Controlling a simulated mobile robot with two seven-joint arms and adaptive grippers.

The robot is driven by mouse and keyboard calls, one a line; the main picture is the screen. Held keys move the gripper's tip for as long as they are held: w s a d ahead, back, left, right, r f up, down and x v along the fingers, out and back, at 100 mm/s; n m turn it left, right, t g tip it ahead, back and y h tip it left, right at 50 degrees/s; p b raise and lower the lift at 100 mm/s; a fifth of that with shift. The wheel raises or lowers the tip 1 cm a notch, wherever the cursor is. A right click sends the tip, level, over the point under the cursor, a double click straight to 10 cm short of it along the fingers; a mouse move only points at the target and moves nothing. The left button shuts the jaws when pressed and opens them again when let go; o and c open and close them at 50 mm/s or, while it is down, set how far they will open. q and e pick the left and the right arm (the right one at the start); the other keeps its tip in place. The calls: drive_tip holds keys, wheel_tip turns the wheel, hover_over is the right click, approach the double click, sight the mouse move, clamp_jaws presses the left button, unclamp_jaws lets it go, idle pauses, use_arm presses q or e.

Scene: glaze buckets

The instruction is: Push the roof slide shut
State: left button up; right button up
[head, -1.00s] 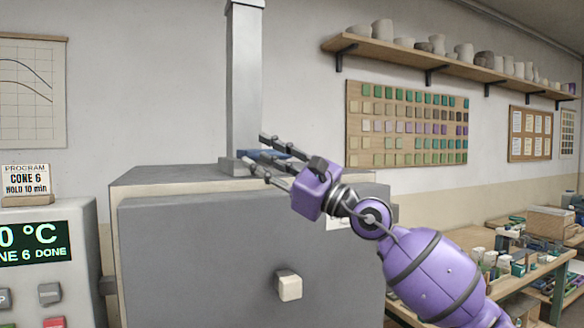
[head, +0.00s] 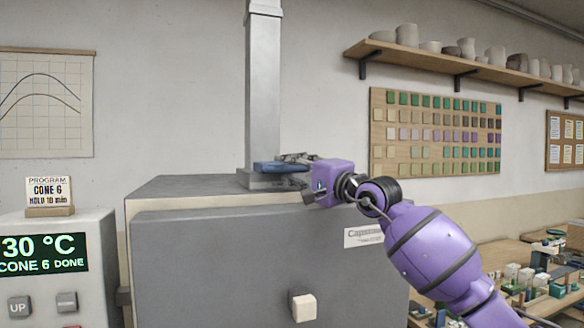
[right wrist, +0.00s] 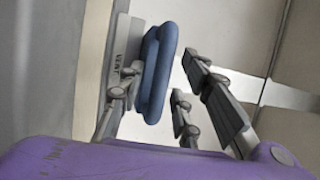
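The roof slide's blue handle (head: 276,167) sits on top of the grey kiln (head: 215,240), at the foot of the square flue (head: 263,95). My right gripper (head: 294,163) is at the handle, reaching in from the right. Its fingers are apart, with the handle between them and a visible gap on the right side; I cannot tell whether the left finger touches. The slide's opening is hidden. My left gripper is not in view.
A controller box (head: 60,270) reading 30 °C and CONE 6 DONE stands left of the kiln. A white knob (head: 304,307) sticks out of the kiln front. A bench (head: 520,257) with small pots is at right. A shelf of pots (head: 460,62) hangs above a tile board.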

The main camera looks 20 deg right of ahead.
drive_tip(key=shift+w+a+r, duration=0.15)
drive_tip(key=shift+a, duration=0.05)
drive_tip(key=shift+d, duration=0.1)
clamp_jaws()
drive_tip(key=shift+w, duration=0.1)
